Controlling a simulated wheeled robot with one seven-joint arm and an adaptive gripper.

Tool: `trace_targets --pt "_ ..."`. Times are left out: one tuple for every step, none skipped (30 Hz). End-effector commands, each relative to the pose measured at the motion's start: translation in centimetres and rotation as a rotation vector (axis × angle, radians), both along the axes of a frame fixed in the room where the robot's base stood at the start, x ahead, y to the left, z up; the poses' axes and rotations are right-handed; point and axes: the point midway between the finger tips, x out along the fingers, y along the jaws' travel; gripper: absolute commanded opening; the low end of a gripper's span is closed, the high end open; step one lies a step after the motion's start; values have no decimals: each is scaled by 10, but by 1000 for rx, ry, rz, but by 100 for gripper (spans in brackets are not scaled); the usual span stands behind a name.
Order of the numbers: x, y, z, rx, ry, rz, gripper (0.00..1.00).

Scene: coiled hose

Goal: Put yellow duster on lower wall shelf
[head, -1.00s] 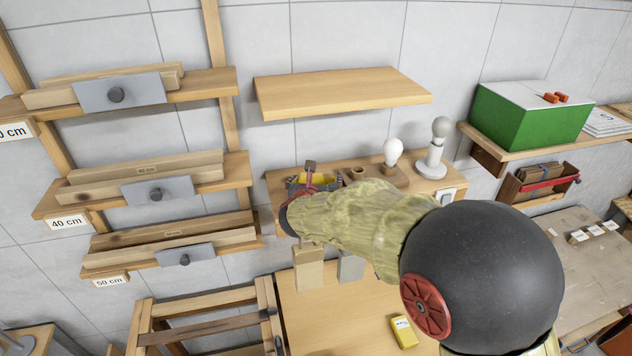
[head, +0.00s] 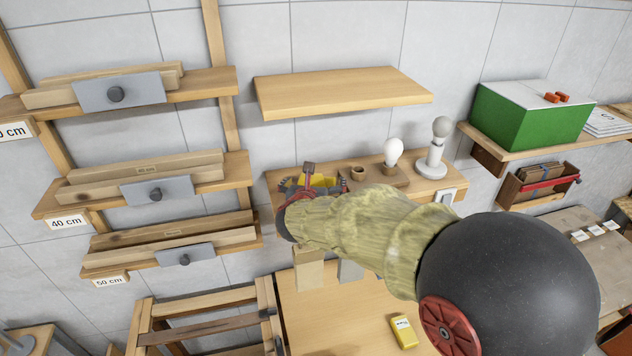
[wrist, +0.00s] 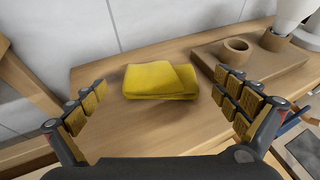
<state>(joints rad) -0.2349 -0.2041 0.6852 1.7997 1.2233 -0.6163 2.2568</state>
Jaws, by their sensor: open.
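The yellow duster (wrist: 160,80) is a folded cloth lying flat on the lower wall shelf (wrist: 130,128), between my open fingers and just beyond them in the wrist view. In the head view the duster (head: 322,181) shows only in part behind my gripper (head: 310,178). My gripper (wrist: 165,112) is open, with padded fingers on either side of the duster and apart from it. The lower shelf (head: 433,184) is fixed to the tiled wall below an empty upper shelf (head: 340,92).
A wooden base with a round socket (wrist: 238,46) and a bulb (head: 393,152) stand to the right on the lower shelf. A lamp holder (head: 434,155) is farther right. Below is a table (head: 335,320) with a yellow box (head: 404,331). Timber racks (head: 150,195) are at left.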

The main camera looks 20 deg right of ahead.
Motion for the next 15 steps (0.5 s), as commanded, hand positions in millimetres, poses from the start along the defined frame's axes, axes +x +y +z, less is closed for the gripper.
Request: trace_targets --pt "-10 5 4 1 -3 2 100" --pt "-15 7 8 1 -5 2 100" --pt "-23 11 11 0 -4 2 100" --pt "-28 13 14 0 -4 2 100" --pt "-34 15 16 2 -4 3 100" --pt "-41 18 19 0 -3 4 100" --pt "-46 20 21 1 -4 3 100" --pt "-51 22 23 1 -4 2 100" --pt "-56 24 26 0 -3 3 100" --pt "-61 26 28 2 -3 2 100" --pt "-64 28 29 1 -3 2 100" --pt "-69 29 31 0 -1 2 100" --pt "-71 30 32 0 -2 2 100" --pt "-74 31 34 0 -2 2 100" --pt "-77 32 35 0 -2 1 100"
